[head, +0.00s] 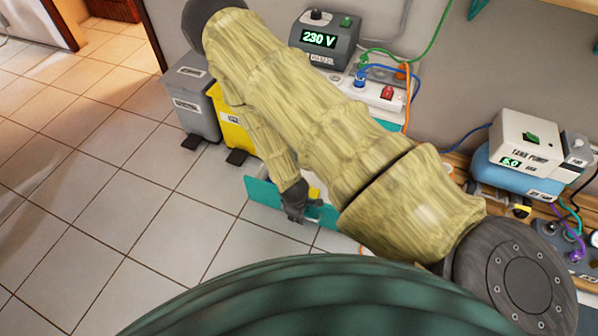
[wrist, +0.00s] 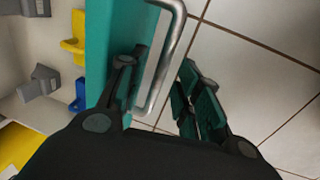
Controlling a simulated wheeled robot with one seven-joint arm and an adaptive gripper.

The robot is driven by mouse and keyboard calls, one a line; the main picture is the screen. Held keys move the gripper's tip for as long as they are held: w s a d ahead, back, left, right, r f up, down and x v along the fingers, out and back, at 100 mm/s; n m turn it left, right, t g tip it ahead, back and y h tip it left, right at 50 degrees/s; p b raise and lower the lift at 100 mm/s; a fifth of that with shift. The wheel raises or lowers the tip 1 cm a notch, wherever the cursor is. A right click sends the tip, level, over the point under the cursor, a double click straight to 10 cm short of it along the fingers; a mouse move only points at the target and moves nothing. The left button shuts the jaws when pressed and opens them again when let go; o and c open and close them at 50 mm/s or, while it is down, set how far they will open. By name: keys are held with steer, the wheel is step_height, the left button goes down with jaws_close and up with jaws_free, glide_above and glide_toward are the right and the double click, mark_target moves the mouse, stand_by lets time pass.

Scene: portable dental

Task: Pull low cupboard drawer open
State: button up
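The teal drawer front (head: 263,192) shows low down in the head view, standing out over the tiled floor, partly hidden by my arm. In the wrist view the teal front (wrist: 116,35) runs up the left side, with a grey metal bar handle (wrist: 172,52) on its outer face. My gripper (wrist: 163,62) has its fingers apart, one on the drawer side of the handle bar and one on the outer side. A gap shows between the bar and the outer finger. My gripper (head: 297,203) also shows at the drawer front in the head view.
Behind the drawer front, yellow, blue and grey fittings (wrist: 75,42) show at left in the wrist view. Grey (head: 190,103) and yellow (head: 232,118) bins stand by the wall. A 230 V control box (head: 325,38) and a pump (head: 530,140) stand beyond my arm. The tiled floor at left is clear.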

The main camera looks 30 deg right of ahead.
step_height(320, 180, up, 11)
steer(key=s+a, duration=0.1)
steer(key=shift+s+a+r, duration=0.15)
steer(key=shift+a+r, duration=0.05)
steer(key=shift+a, duration=0.2)
stand_by(0.5)
steer(key=s+a+f+m+g+y, duration=0.15)
steer(key=s+m, duration=0.25)
steer(key=s, duration=0.6)
steer(key=s+a+f+m+y, duration=0.1)
steer(key=s+a+f+m, duration=0.2)
steer(key=s, duration=0.7)
step_height(320, 180, up, 32)
steer(key=p, duration=3.1)
steer(key=shift+m+h, duration=0.35)
steer(key=shift+m, duration=0.05)
steer(key=shift+s+f, duration=0.1)
steer(key=shift+s, duration=0.05)
